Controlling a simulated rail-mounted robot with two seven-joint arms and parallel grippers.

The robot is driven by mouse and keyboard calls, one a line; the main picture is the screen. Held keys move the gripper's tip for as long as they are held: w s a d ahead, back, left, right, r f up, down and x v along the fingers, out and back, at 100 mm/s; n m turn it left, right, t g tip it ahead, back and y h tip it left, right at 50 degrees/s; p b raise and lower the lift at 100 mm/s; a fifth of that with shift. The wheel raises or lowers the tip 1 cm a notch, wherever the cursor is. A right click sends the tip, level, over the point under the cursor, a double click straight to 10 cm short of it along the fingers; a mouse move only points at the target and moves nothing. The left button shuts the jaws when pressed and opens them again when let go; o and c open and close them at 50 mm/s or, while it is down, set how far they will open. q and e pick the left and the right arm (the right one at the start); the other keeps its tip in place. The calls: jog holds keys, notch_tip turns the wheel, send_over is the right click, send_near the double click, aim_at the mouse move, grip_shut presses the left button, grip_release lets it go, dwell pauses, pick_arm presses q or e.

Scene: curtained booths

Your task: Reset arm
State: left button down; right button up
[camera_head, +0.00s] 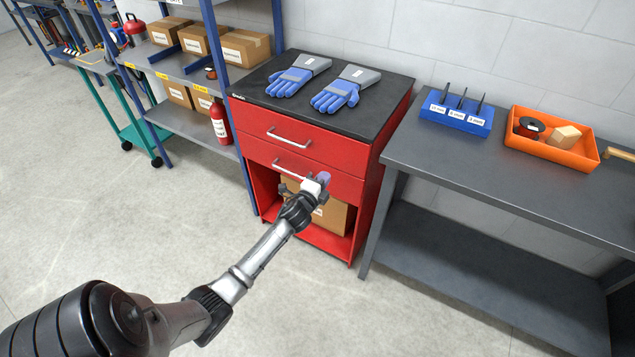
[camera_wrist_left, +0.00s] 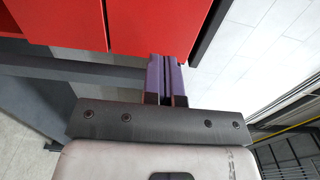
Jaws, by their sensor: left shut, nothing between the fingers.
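My left arm reaches in from the lower left in the head view. Its gripper (camera_head: 323,178) is in front of the red cabinet (camera_head: 318,150), near the lower drawer and the open compartment below it. In the left wrist view the two purple fingers (camera_wrist_left: 167,80) are together with nothing between them, and the red cabinet front (camera_wrist_left: 130,25) fills the upper left. Whether the fingertips touch the cabinet I cannot tell. Both drawers look closed. My right gripper is not in view.
Two blue-grey gloves (camera_head: 297,75) lie on the cabinet's black top. A cardboard box (camera_head: 335,215) sits in its lower compartment. A grey table (camera_head: 500,170) at right bears a blue holder (camera_head: 456,113) and an orange tray (camera_head: 551,152). Shelving (camera_head: 180,115) stands at left. Floor in front is clear.

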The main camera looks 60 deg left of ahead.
pick_arm(q)
jog(key=v, duration=0.3)
jog(key=shift+f, duration=0.1)
